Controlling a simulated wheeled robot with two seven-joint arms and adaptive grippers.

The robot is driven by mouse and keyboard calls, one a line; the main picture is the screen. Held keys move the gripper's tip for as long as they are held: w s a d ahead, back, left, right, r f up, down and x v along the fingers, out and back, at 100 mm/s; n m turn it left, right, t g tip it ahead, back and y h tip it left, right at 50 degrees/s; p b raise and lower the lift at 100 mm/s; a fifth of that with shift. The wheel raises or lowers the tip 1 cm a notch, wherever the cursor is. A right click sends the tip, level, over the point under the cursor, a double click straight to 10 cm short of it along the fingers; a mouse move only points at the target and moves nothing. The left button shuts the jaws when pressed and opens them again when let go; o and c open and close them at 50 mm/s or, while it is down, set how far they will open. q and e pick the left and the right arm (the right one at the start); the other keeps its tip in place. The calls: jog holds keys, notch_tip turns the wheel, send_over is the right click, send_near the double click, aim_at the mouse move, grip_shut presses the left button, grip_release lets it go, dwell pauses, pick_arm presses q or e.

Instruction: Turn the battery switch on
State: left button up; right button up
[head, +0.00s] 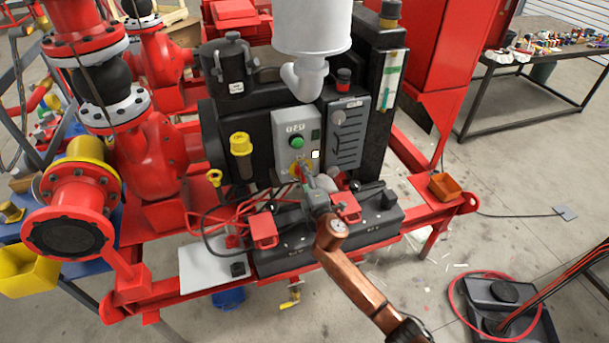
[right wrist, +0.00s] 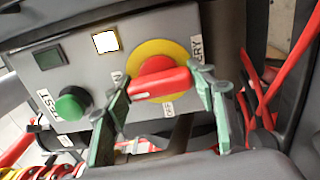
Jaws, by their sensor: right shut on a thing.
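The battery switch is a red rotary handle on a yellow disc (head: 300,168) on the grey control panel (head: 282,130). In the right wrist view the red handle (right wrist: 160,83) lies almost crosswise, in front of the yellow disc (right wrist: 158,49). Partly covered lettering stands around the disc. My right gripper (head: 305,178) reaches the panel from the front. Its two green fingers (right wrist: 163,82) stand on either side of the handle and are shut on it. In the head view the gripper hides part of the switch. My left gripper is not in view.
A green button (right wrist: 72,104) and a bright white square (right wrist: 105,41) are on the same panel. Black batteries (head: 280,259) with red cables sit below it. A grey louvred box (head: 346,135) is right of the panel. A white exhaust silencer (head: 312,25) hangs above.

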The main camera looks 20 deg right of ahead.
jog(key=shift+m, duration=0.3)
dwell(0.4)
jog(key=o, duration=1.2)
jog(key=shift+s, duration=0.1)
jog(key=s, duration=1.2)
jog(key=shift+d, duration=0.2)
jog(key=shift+w, duration=0.1)
